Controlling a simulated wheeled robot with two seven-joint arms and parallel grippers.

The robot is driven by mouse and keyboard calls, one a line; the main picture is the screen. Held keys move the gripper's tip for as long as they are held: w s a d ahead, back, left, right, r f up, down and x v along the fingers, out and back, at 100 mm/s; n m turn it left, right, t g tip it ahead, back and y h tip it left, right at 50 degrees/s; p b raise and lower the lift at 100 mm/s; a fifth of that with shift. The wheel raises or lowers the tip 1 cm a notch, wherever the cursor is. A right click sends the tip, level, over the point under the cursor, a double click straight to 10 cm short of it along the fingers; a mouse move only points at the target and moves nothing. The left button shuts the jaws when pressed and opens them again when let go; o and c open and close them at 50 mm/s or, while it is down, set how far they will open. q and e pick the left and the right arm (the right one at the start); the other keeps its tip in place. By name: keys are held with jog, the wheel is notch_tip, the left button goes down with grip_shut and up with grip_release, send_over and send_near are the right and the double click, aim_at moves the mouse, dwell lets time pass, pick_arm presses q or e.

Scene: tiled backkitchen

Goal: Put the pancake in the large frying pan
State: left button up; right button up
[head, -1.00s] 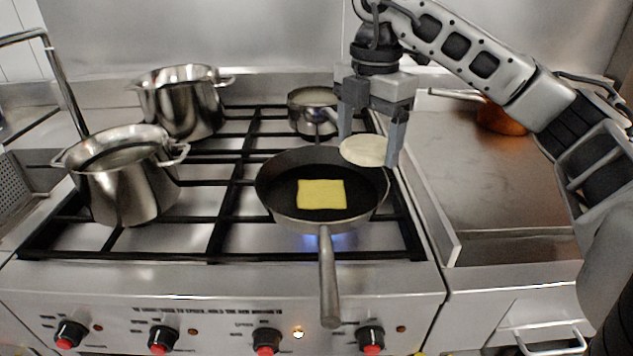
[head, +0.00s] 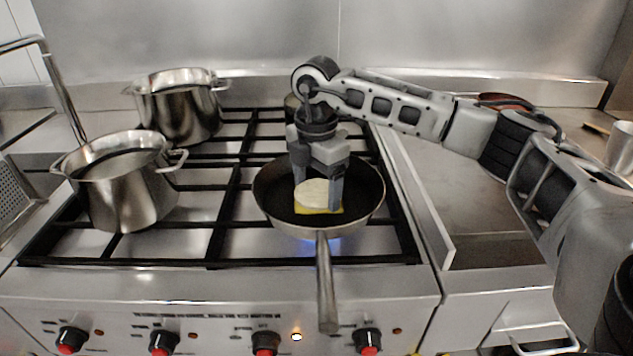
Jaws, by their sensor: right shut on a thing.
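The large frying pan (head: 268,203) sits on the front right of the stove, its handle pointing toward me. The pale round pancake (head: 317,191) is between the fingers of my right gripper (head: 320,195), which is shut on it. The pancake is low inside the pan's rim, above or on a yellow square slice (head: 331,211) that shows at its lower edge. I cannot tell whether the pancake touches the slice. My left gripper is not in view.
Two steel pots, one in front (head: 124,190) and one behind (head: 180,108), stand on the left of the stove. A blue flame (head: 322,241) shows under the large pan. The steel counter at the right has free room.

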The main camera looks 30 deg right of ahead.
aim_at(316, 191)
jog(key=shift+f, duration=0.1)
jog(key=o, duration=0.6)
jog(key=shift+f, duration=0.1)
jog(key=shift+c, duration=0.2)
jog(key=o, duration=0.4)
notch_tip(316, 191, up, 12)
jog(key=shift+r, duration=0.25)
